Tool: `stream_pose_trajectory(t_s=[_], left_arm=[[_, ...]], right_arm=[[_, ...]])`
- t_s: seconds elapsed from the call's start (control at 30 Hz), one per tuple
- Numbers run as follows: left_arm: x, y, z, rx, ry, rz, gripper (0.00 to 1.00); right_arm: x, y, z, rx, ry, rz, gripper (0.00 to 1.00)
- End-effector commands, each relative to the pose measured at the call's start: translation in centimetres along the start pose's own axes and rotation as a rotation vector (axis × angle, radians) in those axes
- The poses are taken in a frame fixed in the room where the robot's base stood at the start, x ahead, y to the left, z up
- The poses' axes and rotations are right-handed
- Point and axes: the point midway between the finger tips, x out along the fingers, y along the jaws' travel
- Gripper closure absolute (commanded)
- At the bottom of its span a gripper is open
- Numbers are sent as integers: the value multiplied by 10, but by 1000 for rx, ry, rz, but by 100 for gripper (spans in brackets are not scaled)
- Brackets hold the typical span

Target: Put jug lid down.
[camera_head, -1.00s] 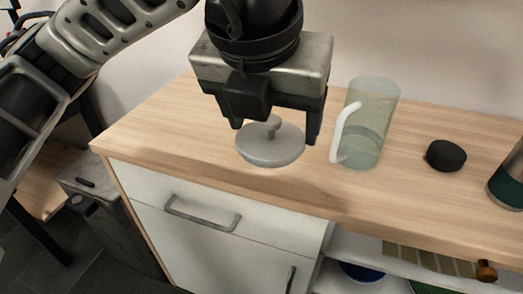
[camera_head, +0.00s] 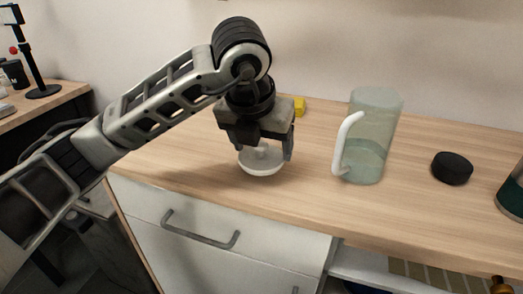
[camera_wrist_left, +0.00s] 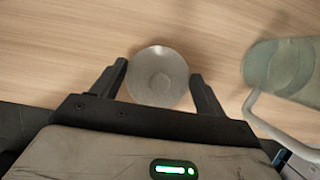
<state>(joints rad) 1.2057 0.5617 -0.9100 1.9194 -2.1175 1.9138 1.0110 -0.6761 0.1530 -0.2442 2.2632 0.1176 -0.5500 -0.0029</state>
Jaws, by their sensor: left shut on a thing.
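The jug lid (camera_head: 262,163) is a pale, round, shallow disc with a small knob on top. My left gripper (camera_head: 265,150) points down over it and is shut on it. In the left wrist view the lid (camera_wrist_left: 158,77) shows between the two fingers (camera_wrist_left: 160,88). The lid is at or just above the wooden counter; I cannot tell whether it touches. The clear greenish jug (camera_head: 372,135) stands upright to the right, open at the top, its white handle facing the lid. The jug also shows in the left wrist view (camera_wrist_left: 283,68). My right gripper is not in view.
The wooden counter (camera_head: 310,195) has free room around the lid. A black round puck (camera_head: 452,168) and a dark cylinder (camera_head: 513,195) stand right of the jug. A small yellow block (camera_head: 299,106) lies behind the gripper. White drawers (camera_head: 200,225) are below the front edge.

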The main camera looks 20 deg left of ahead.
Motion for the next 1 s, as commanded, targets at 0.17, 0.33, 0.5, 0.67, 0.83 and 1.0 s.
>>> stream_pose_trajectory(t_s=[0.17, 0.33, 0.5, 0.67, 0.83, 1.0], left_arm=[[12, 0, -5, 0, -1, 0, 48], [12, 0, -5, 0, -1, 0, 48], [14, 0, -6, 0, -1, 0, 24], [14, 0, -6, 0, -1, 0, 5], [14, 0, -6, 0, -1, 0, 5], [3, 0, -4, 0, -4, -1, 5]], right_arm=[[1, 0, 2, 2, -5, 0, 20], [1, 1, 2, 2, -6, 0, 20], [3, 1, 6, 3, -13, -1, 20], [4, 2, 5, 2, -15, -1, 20], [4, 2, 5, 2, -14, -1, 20], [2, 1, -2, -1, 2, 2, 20]])
